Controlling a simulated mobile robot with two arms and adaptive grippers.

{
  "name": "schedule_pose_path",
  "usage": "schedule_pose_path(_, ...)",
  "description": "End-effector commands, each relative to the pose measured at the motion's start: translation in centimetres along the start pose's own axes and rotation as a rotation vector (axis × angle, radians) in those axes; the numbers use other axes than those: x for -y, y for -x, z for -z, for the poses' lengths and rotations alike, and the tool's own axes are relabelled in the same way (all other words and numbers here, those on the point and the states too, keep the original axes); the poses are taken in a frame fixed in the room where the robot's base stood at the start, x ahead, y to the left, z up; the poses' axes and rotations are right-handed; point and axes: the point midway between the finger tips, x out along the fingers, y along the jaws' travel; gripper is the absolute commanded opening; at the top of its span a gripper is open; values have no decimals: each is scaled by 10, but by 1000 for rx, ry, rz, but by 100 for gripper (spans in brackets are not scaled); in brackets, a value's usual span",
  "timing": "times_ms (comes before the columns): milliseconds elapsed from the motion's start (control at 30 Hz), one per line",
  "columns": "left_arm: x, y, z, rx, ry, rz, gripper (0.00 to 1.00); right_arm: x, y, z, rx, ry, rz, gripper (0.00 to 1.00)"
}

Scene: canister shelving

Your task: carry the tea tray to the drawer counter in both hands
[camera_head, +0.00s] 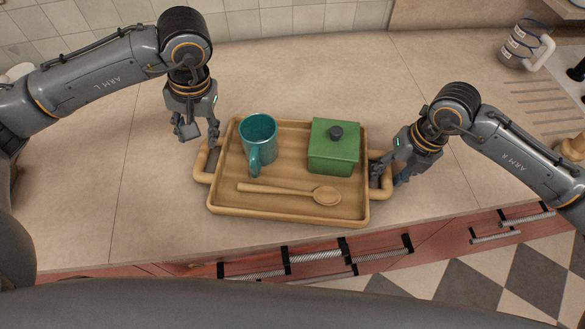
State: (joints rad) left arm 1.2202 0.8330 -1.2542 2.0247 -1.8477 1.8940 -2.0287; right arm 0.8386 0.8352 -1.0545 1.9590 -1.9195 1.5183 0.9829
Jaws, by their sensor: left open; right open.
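The wooden tea tray (290,209) lies on the counter in the middle of the head view, with a handle at each side. On it are a teal mug (258,137), a green lidded box (333,148) with a dark knob, and a wooden spoon (290,191). My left gripper (186,134) is open above and behind the left handle (202,163), apart from it. My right gripper (384,172) is open at the right handle (381,188). Its fingers overlap the handle, and I cannot tell whether they touch it.
The beige counter (130,210) is clear around the tray. A grey mug-like container (525,45) with a pale handle stands at the back right, near drain grooves. Red drawers with bar handles (316,256) are below the front edge. A tiled wall (270,17) closes the back.

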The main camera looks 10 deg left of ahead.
Motion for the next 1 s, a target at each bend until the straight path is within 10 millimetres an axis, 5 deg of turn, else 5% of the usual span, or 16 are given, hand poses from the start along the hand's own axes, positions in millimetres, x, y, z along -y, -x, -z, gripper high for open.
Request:
schedule_pose_path(367,0,29,0,1,1,1,45,0,12,-1,4,0,-2,45)
schedule_pose_path(800,1,28,0,1,1,1,45,0,99,-1,4,0,0,45)
schedule_pose_path(1000,1,28,0,2,1,1,45,0,118,0,1,0,0,45)
